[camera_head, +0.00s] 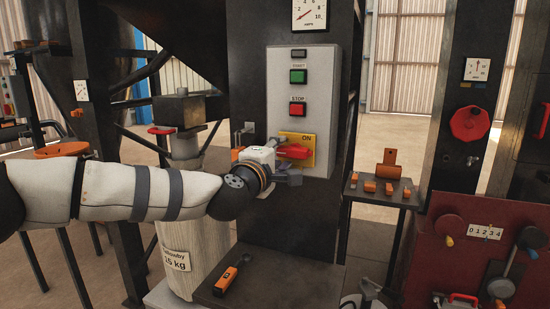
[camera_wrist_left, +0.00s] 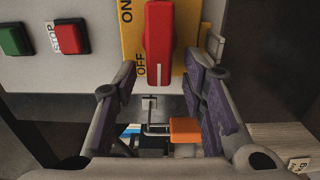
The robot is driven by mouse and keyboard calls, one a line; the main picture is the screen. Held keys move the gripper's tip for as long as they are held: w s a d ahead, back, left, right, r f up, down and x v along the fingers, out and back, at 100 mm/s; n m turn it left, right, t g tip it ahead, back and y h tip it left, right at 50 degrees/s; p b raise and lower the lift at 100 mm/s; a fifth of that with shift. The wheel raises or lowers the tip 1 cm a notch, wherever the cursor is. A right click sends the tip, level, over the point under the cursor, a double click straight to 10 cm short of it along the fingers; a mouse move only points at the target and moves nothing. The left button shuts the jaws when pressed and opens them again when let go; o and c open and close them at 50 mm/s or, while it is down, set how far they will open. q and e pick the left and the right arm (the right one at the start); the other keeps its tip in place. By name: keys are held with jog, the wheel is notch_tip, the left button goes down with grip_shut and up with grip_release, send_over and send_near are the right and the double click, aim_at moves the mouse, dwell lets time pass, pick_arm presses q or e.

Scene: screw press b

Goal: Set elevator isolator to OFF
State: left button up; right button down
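The elevator isolator is a red rotary handle (camera_head: 293,152) on a yellow plate (camera_head: 311,158), low on the grey control panel. In the head view the handle lies about level, with ON above its right end. The left wrist view also shows the red handle (camera_wrist_left: 158,35); its white-marked end is beside OFF, and ON is by the far end. My left gripper (camera_head: 284,160) is at the plate's left side. In the left wrist view its fingers (camera_wrist_left: 163,72) are open, one on each side of the handle's near end, with visible gaps.
A green START button (camera_head: 298,76) and red STOP button (camera_head: 297,109) sit above the isolator. A small shelf (camera_head: 352,190) with orange blocks stands to the right. An orange-black tool (camera_head: 228,278) lies on the dark ledge.

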pick_arm(q)
jog(key=v, duration=1.1)
jog(key=shift+s, duration=0.3)
jog(key=shift+a, duration=0.1)
